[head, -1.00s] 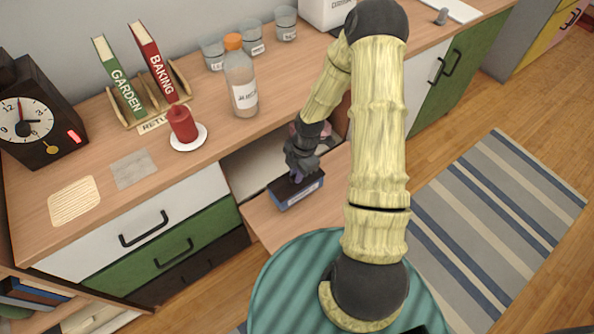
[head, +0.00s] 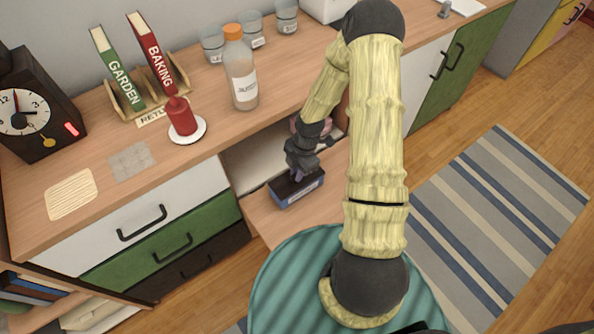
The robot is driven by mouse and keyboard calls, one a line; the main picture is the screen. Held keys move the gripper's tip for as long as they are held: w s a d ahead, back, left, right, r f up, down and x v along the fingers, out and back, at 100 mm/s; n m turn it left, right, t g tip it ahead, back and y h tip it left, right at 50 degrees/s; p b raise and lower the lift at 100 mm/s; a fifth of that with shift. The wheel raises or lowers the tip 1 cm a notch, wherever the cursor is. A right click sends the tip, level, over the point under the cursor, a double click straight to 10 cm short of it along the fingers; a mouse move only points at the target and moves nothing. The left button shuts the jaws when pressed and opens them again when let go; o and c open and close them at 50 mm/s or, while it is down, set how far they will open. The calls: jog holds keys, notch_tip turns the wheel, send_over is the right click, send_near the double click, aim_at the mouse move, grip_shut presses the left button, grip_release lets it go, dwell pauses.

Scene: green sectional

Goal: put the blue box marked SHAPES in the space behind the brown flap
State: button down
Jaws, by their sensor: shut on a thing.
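The blue box (head: 300,192) with a white label and dark top is at the front of the open compartment (head: 262,160); its label is too small to read. My gripper (head: 298,175) is shut on the top of the box from above. The brown flap (head: 266,220) is folded down and lies open like a shelf in front of the compartment. The box is over the flap; I cannot tell whether it touches it. My arm hides the right part of the compartment and flap.
A pinkish item (head: 327,128) shows inside the compartment, partly behind my wrist. On the counter above stand an orange-capped bottle (head: 241,75), a red candle (head: 182,118) on a white saucer, several glass jars and two books. White, green and dark drawers (head: 165,240) are at left.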

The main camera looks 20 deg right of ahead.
jog(key=c, duration=1.3)
grip_release()
jog(key=w+d+r+p, duration=0.1)
jog(key=d+r+p, duration=0.2)
jog(key=r, duration=1.4)
jog(key=shift+d+p, duration=0.15)
jog(key=shift+p, duration=0.45)
